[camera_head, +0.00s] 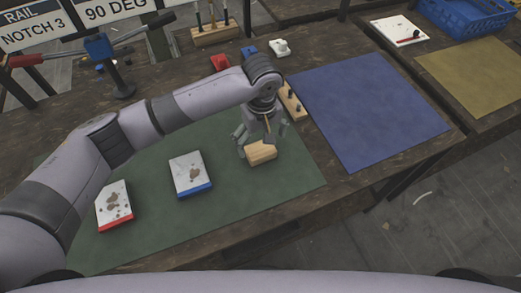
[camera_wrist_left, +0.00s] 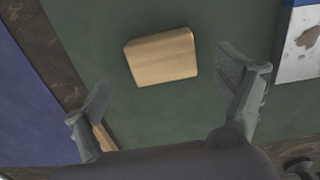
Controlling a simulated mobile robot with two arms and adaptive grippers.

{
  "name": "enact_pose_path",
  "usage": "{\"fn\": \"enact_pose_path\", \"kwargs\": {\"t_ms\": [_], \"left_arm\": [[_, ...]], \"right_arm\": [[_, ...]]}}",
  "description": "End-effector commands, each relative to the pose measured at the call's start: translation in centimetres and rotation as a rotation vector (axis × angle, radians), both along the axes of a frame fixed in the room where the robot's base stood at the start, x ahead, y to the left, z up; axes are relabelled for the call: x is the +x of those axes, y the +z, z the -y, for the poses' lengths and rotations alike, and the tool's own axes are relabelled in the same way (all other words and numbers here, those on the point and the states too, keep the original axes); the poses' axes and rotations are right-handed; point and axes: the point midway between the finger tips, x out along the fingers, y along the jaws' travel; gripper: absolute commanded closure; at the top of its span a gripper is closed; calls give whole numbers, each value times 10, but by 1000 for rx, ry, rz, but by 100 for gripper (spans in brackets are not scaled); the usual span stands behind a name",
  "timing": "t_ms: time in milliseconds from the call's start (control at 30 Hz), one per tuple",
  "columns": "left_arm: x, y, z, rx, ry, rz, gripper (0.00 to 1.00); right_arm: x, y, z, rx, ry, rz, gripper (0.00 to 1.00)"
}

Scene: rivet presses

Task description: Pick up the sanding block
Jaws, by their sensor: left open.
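The sanding block (camera_head: 261,153) is a small light-wood block lying on the green mat (camera_head: 250,196), near the mat's right part. My left gripper (camera_head: 257,143) is directly above and just behind it in the head view. In the left wrist view the whole block (camera_wrist_left: 161,56) shows ahead of the two spread fingers (camera_wrist_left: 165,98), lying between their lines and apart from both. The left gripper is open and empty. My right gripper is in neither view.
A blue-edged card (camera_head: 190,174) and a red-edged card (camera_head: 114,205) lie left of the block. A wooden peg strip (camera_head: 291,102) stands close behind the gripper. A blue mat (camera_head: 368,105) to the right is bare. A lever press (camera_head: 107,60) stands at back left.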

Motion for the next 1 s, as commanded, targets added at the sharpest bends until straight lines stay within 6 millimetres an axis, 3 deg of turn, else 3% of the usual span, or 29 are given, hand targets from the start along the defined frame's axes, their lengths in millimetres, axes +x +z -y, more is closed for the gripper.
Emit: {"fn": "enact_pose_path", "kwargs": {"t_ms": [300, 600, 1000], "left_arm": [[-1, -43, -3, 4, 0, -2, 10], [0, -49, -2, 1, 0, 0, 10], [0, -49, -2, 1, 0, 0, 37]], "right_arm": [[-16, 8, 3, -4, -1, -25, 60], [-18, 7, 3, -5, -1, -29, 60], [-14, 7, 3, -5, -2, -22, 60]]}}
